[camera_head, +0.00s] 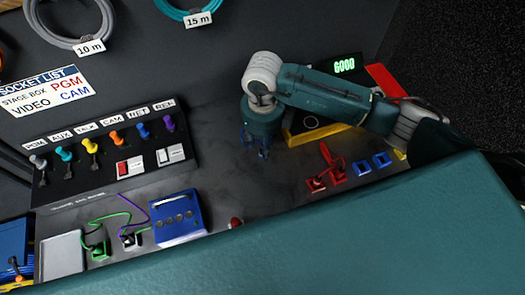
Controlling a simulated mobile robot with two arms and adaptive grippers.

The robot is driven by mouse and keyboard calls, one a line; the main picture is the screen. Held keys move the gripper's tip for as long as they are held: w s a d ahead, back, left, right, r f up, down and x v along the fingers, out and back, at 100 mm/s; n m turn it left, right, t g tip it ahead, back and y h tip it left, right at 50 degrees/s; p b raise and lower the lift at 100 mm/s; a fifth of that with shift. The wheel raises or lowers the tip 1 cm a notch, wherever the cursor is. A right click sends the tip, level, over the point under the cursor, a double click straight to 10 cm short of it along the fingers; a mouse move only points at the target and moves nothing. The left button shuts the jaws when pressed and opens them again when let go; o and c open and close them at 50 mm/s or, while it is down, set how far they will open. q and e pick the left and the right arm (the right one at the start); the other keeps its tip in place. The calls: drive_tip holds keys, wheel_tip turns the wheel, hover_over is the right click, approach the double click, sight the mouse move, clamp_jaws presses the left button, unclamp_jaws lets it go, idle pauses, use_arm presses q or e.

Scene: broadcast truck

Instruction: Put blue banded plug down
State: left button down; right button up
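My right gripper (262,152) hangs fingers-down over the dark desk, its arm coming in from the right. Small dark blue shapes show at its fingertips; I cannot tell whether they are fingers or a held plug, or whether it is open or shut. A blue plug (142,125) stands under the RET label in the black panel (110,180), between an orange and a purple one. I cannot make out a blue band on any plug. My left gripper is not in view.
Red holders (326,177) with a red plug lie left of the blue pads. A green display (345,65) reads "GOOD".

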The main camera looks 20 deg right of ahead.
drive_tip(key=shift+a+f+p, duration=0.1)
drive_tip(key=shift+f+p, duration=0.2)
drive_tip(key=shift+f, duration=1.3)
drive_tip(key=shift+c, duration=0.3)
clamp_jaws()
